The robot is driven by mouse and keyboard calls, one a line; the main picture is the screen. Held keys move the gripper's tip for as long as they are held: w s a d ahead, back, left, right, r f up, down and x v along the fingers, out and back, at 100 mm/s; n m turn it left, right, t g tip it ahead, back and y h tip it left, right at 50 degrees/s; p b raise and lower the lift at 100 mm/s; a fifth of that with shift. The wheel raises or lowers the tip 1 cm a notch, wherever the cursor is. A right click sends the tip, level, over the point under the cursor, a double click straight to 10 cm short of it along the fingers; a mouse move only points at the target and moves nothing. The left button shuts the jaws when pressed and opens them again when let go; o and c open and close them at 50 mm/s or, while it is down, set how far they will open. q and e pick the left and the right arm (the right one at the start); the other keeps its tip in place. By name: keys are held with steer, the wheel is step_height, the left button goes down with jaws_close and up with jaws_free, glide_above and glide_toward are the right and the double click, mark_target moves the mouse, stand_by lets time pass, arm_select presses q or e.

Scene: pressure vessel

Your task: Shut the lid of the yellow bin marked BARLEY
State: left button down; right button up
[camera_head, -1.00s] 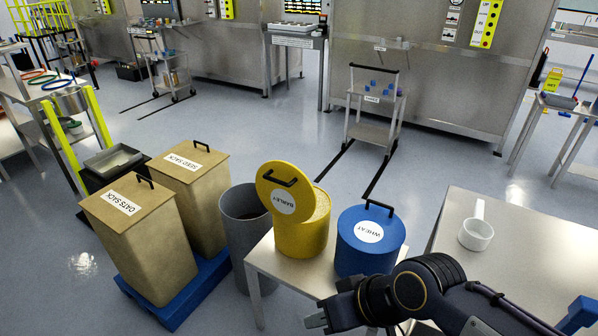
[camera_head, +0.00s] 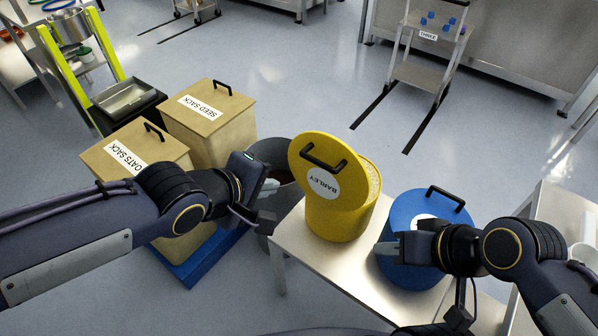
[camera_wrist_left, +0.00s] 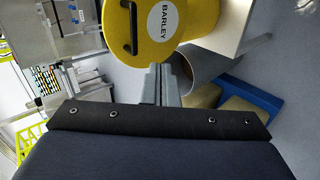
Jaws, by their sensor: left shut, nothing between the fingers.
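The yellow BARLEY bin (camera_head: 338,220) stands on a small metal table. Its round yellow lid (camera_head: 345,187), with a black handle and a white BARLEY label, sits tilted over the left side. Grain shows in the opening at the right. My left gripper (camera_head: 270,187) is to the left of the bin, apart from the lid. In the left wrist view, the lid (camera_wrist_left: 192,20) is at the top, beyond the shut, empty fingers of the left gripper (camera_wrist_left: 158,70). My right gripper (camera_head: 386,252) is in front of the blue bin; its jaw opening cannot be made out.
The blue bin (camera_head: 408,210), with its lid on, stands right of the yellow bin on the metal table (camera_head: 325,265). A grey bin (camera_head: 285,200) is behind my left gripper. Oats and seed sack boxes stand at left on a blue pallet (camera_head: 190,268).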

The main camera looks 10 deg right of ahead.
arm_select(q)
steer(key=w+d+f+b, duration=0.3)
steer(key=w+d+f, duration=0.3)
steer(key=w+d, duration=0.2)
steer(key=shift+w+d, duration=0.15)
steer(key=shift+d, duration=0.35)
